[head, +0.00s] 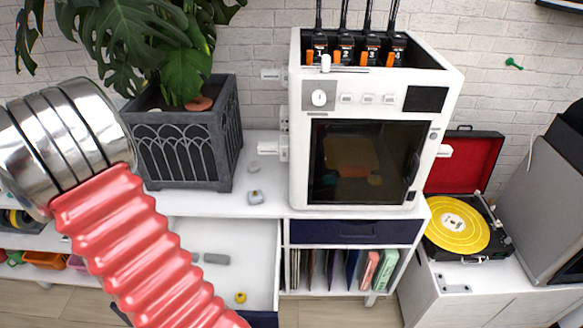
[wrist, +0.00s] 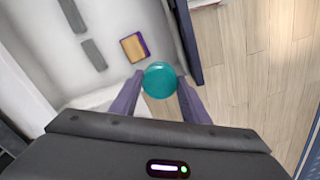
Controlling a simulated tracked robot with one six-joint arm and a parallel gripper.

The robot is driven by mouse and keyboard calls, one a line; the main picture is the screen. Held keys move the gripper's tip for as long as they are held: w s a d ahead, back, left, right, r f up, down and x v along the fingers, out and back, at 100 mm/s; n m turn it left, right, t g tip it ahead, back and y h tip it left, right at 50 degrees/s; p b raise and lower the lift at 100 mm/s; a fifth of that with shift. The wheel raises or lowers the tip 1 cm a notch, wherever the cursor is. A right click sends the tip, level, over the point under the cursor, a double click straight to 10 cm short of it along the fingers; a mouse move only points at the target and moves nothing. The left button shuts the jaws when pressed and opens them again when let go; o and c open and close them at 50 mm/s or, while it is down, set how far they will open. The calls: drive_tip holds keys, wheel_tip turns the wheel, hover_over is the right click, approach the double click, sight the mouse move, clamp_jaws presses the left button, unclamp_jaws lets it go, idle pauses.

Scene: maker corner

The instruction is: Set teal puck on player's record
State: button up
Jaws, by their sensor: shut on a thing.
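The teal puck (wrist: 160,79) is between the two fingertips of my gripper (wrist: 160,88) in the wrist view, and the jaws are shut on it. Below it in that view is the inside of an open drawer, near its navy front. My gripper and the puck do not show in the head view. The record player (head: 462,247) stands open on a white cabinet at the right of the head view, red lid lining up. A yellow record (head: 440,222) with a pale centre label lies flat on it, with nothing on top.
The open white drawer (head: 225,238) holds grey blocks (wrist: 94,54) and a yellow-and-purple piece (wrist: 135,46). A white 3D printer (head: 297,150) stands between the planter (head: 190,145) and the record player. A grey speaker (head: 535,205) stands right of the player.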

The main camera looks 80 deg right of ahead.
drive_tip(key=w+a+r+n, duration=0.2)
drive_tip(key=w+a+r, duration=0.2)
drive_tip(key=w+a, duration=0.3)
drive_tip(key=w+a+r+n, duration=0.2)
drive_tip(key=w+a+r, duration=0.2)
drive_tip(key=w+a, duration=0.3)
drive_tip(key=a, duration=0.4)
drive_tip(key=shift+w+r+n, duration=0.3)
drive_tip(key=shift+r, duration=0.1)
drive_tip(key=shift+s+a, duration=0.1)
